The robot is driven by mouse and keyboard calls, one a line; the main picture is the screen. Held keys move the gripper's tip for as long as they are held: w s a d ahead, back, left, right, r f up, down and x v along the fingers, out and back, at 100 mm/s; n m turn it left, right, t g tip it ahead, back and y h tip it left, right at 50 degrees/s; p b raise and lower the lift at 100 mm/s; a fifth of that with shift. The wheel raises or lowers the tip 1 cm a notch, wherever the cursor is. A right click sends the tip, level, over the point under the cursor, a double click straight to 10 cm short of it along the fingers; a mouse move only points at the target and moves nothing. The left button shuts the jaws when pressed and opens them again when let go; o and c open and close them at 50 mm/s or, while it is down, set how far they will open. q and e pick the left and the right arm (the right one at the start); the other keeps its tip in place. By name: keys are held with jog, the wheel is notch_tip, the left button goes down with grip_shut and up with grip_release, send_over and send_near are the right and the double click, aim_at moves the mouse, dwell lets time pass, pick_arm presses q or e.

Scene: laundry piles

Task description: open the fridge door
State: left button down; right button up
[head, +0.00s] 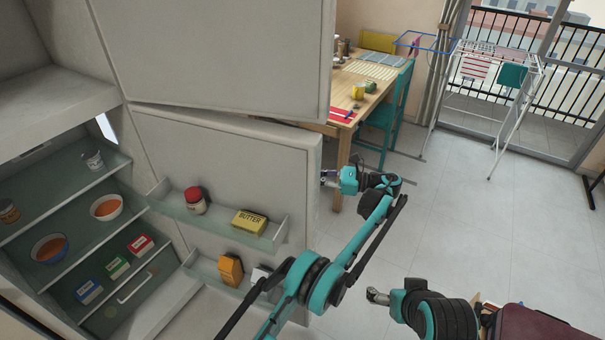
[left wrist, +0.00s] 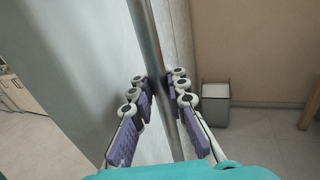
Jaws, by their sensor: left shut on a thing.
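The lower fridge door (head: 230,160) stands wide open, its inner side with two door shelves facing me. The fridge interior (head: 60,200) shows at the left, with bowls, cartons and jars on glass shelves. In the left wrist view a vertical metal handle bar (left wrist: 157,60) runs between the fingers of my left gripper (left wrist: 163,95), which is shut on it. In the head view this gripper (head: 328,178) is at the door's outer edge; the handle is hidden there. My right gripper (head: 378,297) hangs at the lower right, away from the door; its fingers are too small to judge.
An upper fridge door (head: 220,50) also stands open above the lower one. A wooden table (head: 345,85) with a teal chair (head: 385,115) is behind the doors. A drying rack (head: 490,90) stands further right. A bin (left wrist: 216,105) shows in the wrist view.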

pick_arm(q)
jog(key=shift+d, duration=0.2)
jog(key=c, duration=1.5)
grip_release()
jog(key=shift+d, duration=0.1)
jog(key=shift+r, duration=0.15)
notch_tip(320, 180, up, 10)
jog(key=shift+f, duration=0.1)
